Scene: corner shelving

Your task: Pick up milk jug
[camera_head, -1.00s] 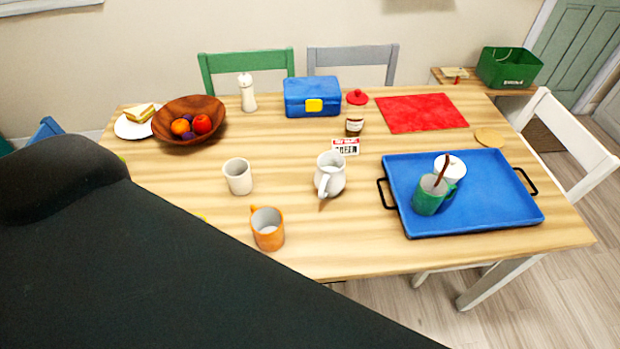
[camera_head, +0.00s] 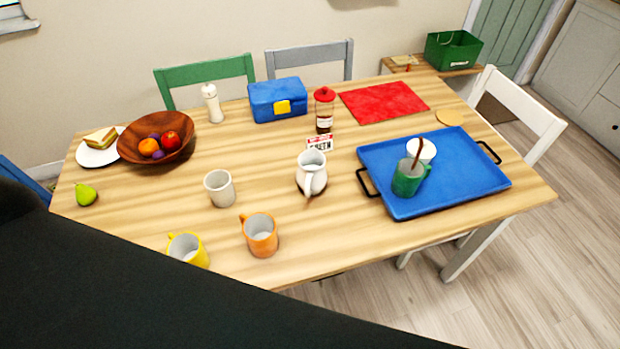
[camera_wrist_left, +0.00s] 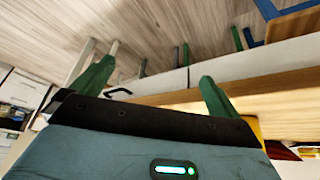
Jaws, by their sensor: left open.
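The milk jug (camera_head: 311,172) is white and stands upright near the middle of the wooden table, its handle toward me, in the head view. A small label card (camera_head: 320,144) stands just behind it. My left gripper (camera_wrist_left: 157,72) shows in the left wrist view with two green fingers spread wide apart and nothing between them. It is over the floor beside the table edge, away from the jug. The jug cannot be made out in that view. In the head view a dark part of my arm covers the lower left and my left gripper is hidden. My right gripper is in neither view.
A grey cup (camera_head: 220,189), orange mug (camera_head: 261,237) and yellow mug (camera_head: 188,250) stand left of and nearer than the jug. A blue tray (camera_head: 465,165) with a green mug (camera_head: 407,180) lies to its right. A red-topped bottle (camera_head: 324,112) and blue box (camera_head: 278,101) stand behind.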

